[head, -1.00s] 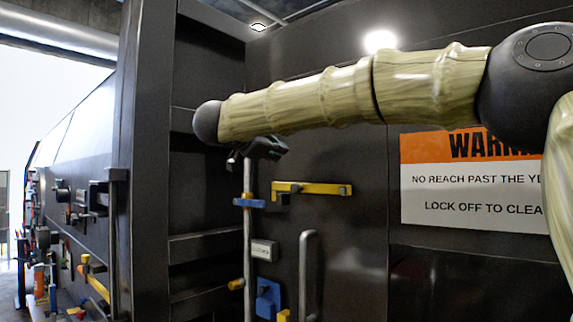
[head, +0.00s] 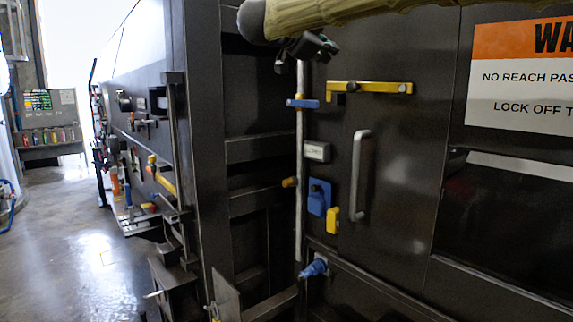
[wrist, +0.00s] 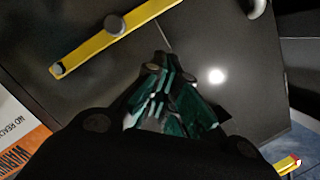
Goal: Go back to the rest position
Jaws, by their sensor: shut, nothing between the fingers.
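My gripper (head: 300,48) hangs under the end of my sleeved arm at the top of the head view, in front of the dark machine panel. In the wrist view my gripper (wrist: 160,72) shows dark fingers with green parts, closed together and holding nothing. The panel lies behind the fingers. A yellow bar latch (wrist: 108,36) is up and left of them in that view, apart from them. The same yellow bar latch (head: 370,88) is just right of my gripper in the head view.
A warning sign (head: 520,75) is at the right. Knobs and levers stick out along the left machine side. Open floor (head: 75,230) lies at the left.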

